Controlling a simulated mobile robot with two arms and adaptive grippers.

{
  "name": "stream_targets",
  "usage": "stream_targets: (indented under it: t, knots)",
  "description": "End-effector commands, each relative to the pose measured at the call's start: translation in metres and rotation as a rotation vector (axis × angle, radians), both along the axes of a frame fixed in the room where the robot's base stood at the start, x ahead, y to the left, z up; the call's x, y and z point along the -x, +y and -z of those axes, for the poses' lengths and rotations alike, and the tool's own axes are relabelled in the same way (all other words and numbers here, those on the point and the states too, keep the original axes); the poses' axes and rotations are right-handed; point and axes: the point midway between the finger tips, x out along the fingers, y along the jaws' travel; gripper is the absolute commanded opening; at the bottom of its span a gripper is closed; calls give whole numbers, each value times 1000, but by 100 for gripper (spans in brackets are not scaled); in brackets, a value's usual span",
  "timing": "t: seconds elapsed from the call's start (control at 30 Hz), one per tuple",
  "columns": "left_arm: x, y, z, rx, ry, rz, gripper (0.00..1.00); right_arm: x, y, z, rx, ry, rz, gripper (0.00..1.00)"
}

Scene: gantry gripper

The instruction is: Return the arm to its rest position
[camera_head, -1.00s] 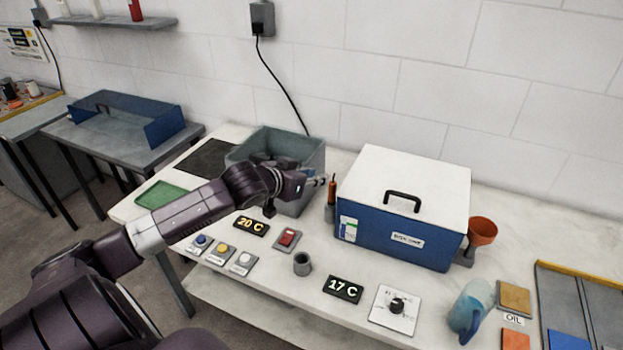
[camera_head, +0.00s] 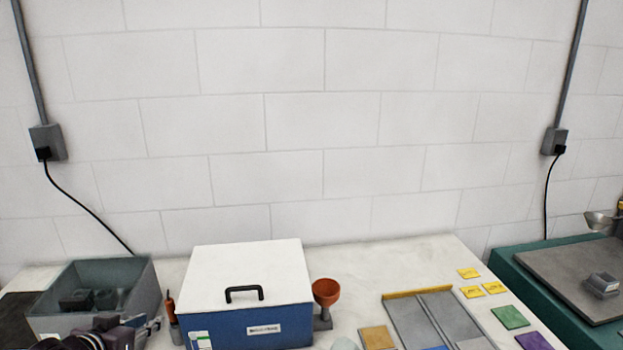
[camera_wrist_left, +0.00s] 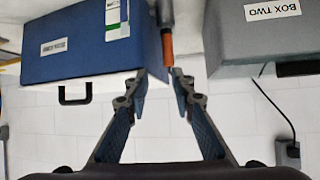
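My left gripper (camera_head: 153,325) shows at the lower left of the head view, in front of the grey open box and left of the blue box. In the left wrist view my left gripper (camera_wrist_left: 159,74) has its two fingers spread apart, with nothing held between them. An orange-handled tool (camera_wrist_left: 182,53) shows beyond the fingertips; I cannot tell the distance to it. Most of my left arm is cut off by the lower edge of the head view. My right gripper is in neither view.
The blue box (camera_head: 250,325) with a white lid stands on the white bench. The grey box (camera_head: 142,297) holds dark items. The orange-handled tool (camera_head: 171,308) stands between the boxes. An orange funnel (camera_head: 326,290) stands right of the blue box. A teal table (camera_head: 535,287) is far right.

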Motion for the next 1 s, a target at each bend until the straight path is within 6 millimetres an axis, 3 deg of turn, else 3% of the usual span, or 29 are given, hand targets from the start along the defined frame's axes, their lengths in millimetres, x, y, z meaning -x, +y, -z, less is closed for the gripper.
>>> stream_targets:
  t: [0.03,0.2,0.3,0.5,0.83,1.0]
  knots:
    - [16,-17,25,2,47,13,23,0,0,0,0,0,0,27]
    - [92,-82,104,-37,242,67,23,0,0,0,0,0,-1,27]
    - [142,-118,134,-57,356,99,23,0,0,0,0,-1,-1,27]
    - [215,-162,157,-72,513,136,23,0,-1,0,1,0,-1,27]
    - [297,-204,159,-53,697,160,23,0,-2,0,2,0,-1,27]
    - [286,-203,202,-62,714,165,23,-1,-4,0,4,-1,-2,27]
